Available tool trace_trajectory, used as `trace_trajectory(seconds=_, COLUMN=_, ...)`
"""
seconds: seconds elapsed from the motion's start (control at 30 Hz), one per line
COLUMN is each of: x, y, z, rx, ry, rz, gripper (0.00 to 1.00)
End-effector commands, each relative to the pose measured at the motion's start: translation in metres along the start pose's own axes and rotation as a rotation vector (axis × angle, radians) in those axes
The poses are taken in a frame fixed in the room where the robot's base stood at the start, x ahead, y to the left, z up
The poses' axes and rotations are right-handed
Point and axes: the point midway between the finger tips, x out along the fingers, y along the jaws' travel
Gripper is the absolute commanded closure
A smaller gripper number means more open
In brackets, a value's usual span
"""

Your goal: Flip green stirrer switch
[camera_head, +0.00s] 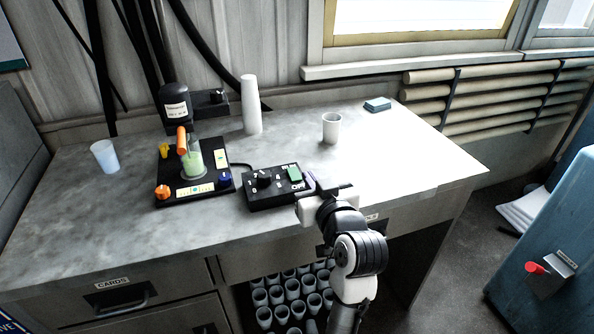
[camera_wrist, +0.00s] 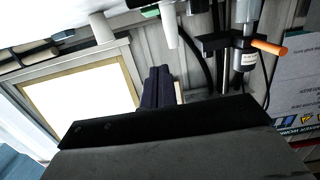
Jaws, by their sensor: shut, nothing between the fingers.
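The green switch (camera_head: 294,174) sits on the right part of a black control box (camera_head: 260,203) with OFF lettering beside it and a black knob (camera_head: 264,184) to its left. My gripper (camera_head: 313,181) is shut and empty, just to the right of the box's right end, close to the switch. I cannot tell whether it touches the box. In the wrist view the dark fingers (camera_wrist: 158,87) are together, and a small green patch, likely the switch (camera_wrist: 150,12), shows at the top edge.
The stirrer stand (camera_head: 176,108) with a beaker of green liquid (camera_head: 194,162) stands left of the box. A white cup (camera_head: 331,128), a tall cup stack (camera_head: 251,105) and a blue block (camera_head: 377,104) are behind. The table's right part is clear.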

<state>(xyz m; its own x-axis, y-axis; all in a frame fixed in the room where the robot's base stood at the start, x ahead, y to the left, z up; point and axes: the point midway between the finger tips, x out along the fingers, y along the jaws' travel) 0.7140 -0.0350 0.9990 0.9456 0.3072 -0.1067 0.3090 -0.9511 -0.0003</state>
Motion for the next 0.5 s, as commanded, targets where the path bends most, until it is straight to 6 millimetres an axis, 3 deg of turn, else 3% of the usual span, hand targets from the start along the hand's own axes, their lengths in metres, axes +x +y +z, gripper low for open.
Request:
trace_trajectory(seconds=0.17, x=0.013, y=0.0, z=-0.002, rx=0.001, ry=0.0, rz=-0.001, gripper=1.0)
trace_trajectory(seconds=0.5, x=0.082, y=-0.001, z=-0.004, rx=0.001, ry=0.0, rz=-0.003, gripper=1.0)
